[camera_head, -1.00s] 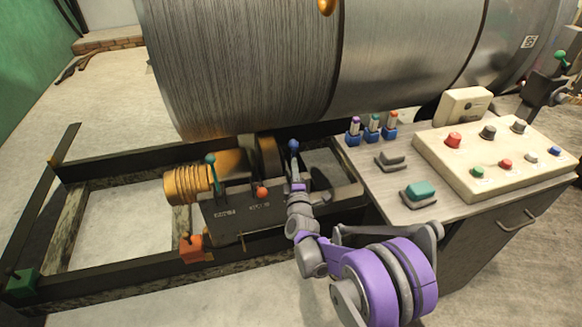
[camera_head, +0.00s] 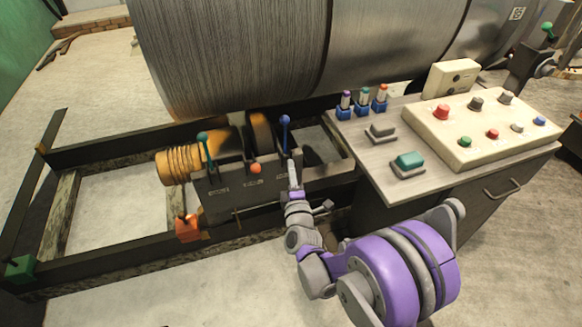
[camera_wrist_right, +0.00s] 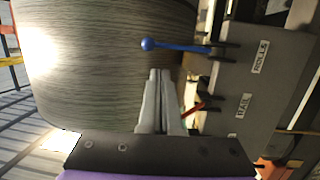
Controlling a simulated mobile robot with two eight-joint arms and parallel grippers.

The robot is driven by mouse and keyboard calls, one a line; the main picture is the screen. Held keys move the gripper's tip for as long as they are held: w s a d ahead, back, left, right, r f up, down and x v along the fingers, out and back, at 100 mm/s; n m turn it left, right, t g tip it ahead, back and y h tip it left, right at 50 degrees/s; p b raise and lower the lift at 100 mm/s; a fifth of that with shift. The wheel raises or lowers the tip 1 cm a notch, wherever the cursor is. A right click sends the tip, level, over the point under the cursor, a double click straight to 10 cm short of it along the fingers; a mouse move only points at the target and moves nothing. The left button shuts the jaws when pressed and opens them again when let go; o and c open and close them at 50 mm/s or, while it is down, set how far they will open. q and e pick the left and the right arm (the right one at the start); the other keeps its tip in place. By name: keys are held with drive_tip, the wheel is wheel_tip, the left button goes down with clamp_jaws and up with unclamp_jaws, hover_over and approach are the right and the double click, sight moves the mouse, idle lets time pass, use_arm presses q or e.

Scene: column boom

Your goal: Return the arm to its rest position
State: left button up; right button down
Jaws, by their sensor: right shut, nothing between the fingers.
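My right arm (camera_head: 390,275), purple and grey, reaches in from the bottom right of the head view. Its gripper (camera_head: 292,165) is in front of the lever box, just below the blue-knobbed lever (camera_head: 285,135). In the right wrist view the gripper's two grey fingers (camera_wrist_right: 160,75) are shut together with nothing between them. The blue lever (camera_wrist_right: 175,46) lies beyond their tips there, apart from them as far as I can tell. My left gripper is not in view.
The lever box (camera_head: 235,190) also carries a teal lever (camera_head: 203,148) and an orange knob (camera_head: 256,168). A large drum (camera_head: 240,50) fills the back. A desk (camera_head: 385,155) with a button panel (camera_head: 495,130) and a teal switch (camera_head: 408,162) stands right. Bare floor lies in front.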

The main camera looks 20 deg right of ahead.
drive_tip(key=s+a+r+m+g+y, duration=0.1)
drive_tip(key=s+a+m+g+y, duration=0.35)
drive_tip(key=s, duration=0.55)
drive_tip(key=s+d+f+m+g, duration=0.2)
drive_tip(key=s+m+g, duration=0.15)
drive_tip(key=s, duration=0.45)
drive_tip(key=s+d+f+m+g+h, duration=0.1)
drive_tip(key=s+f+m+g, duration=0.2)
drive_tip(key=s, duration=0.5)
drive_tip(key=s+d+f+m+g, duration=0.1)
drive_tip(key=s+d+m+g, duration=0.2)
drive_tip(key=s, duration=0.5)
use_arm(q)
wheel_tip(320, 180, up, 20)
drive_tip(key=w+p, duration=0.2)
drive_tip(key=p, duration=1.5)
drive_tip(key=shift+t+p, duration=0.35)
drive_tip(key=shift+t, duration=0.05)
use_arm(e)
wheel_tip(320, 180, up, 20)
drive_tip(key=w+a+m, duration=0.1)
drive_tip(key=m, duration=0.1)
drive_tip(key=shift+f+t, duration=0.25)
drive_tip(key=shift+t, duration=0.05)
